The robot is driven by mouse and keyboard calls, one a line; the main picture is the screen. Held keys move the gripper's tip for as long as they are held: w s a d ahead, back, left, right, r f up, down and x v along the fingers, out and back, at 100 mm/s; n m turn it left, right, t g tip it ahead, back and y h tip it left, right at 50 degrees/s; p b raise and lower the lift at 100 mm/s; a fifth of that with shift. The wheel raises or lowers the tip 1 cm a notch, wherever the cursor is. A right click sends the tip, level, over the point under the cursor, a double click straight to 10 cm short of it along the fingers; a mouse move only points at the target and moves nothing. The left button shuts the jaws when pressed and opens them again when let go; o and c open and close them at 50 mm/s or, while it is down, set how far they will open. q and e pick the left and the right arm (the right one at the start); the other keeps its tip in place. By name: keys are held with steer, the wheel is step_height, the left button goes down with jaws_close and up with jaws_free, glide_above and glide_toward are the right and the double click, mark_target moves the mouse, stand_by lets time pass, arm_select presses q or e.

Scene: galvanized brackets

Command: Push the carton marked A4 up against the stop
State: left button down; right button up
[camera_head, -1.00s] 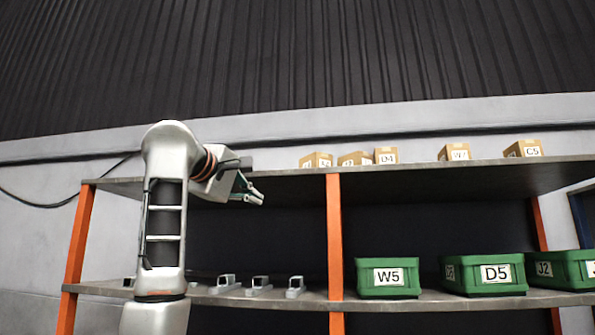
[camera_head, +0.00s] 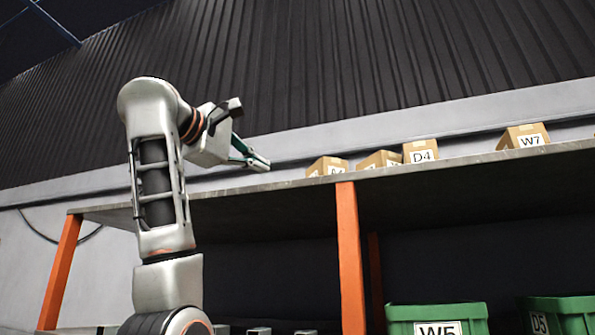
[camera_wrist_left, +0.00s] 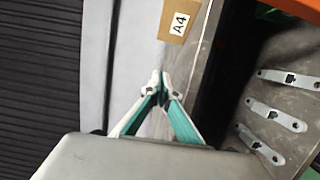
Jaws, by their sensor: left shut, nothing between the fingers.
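The carton marked A4 (camera_wrist_left: 180,20) is brown with a white label. It sits on the top shelf at the upper edge of the left wrist view, beyond my fingertips with a clear gap. In the head view the leftmost carton (camera_head: 327,167) appears to be it, its label half hidden by the shelf edge. My left gripper (camera_head: 266,163) is shut and empty, left of that carton at about top-shelf height. Its fingertips meet in the left wrist view (camera_wrist_left: 161,79). I cannot make out the stop. My right gripper is out of view.
Cartons D4 (camera_head: 420,152) and W7 (camera_head: 524,137) and another carton (camera_head: 379,161) stand further right on the top shelf (camera_head: 290,189). Green bins (camera_head: 437,312) are on the lower shelf. Grey brackets (camera_wrist_left: 274,114) lie lower down in the left wrist view.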

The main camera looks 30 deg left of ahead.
mark_target(308, 175)
arm_select(q)
steer(key=w+p, duration=0.3)
steer(key=w, duration=0.4)
steer(key=shift+r, duration=0.1)
steer(key=d, duration=0.1)
steer(key=w+d, duration=0.1)
steer(key=d+p, duration=0.1)
steer(key=shift+w+d, duration=0.3)
steer(key=shift+d, duration=0.15)
steer(key=shift+w+f, duration=0.1)
steer(key=shift+f, duration=0.1)
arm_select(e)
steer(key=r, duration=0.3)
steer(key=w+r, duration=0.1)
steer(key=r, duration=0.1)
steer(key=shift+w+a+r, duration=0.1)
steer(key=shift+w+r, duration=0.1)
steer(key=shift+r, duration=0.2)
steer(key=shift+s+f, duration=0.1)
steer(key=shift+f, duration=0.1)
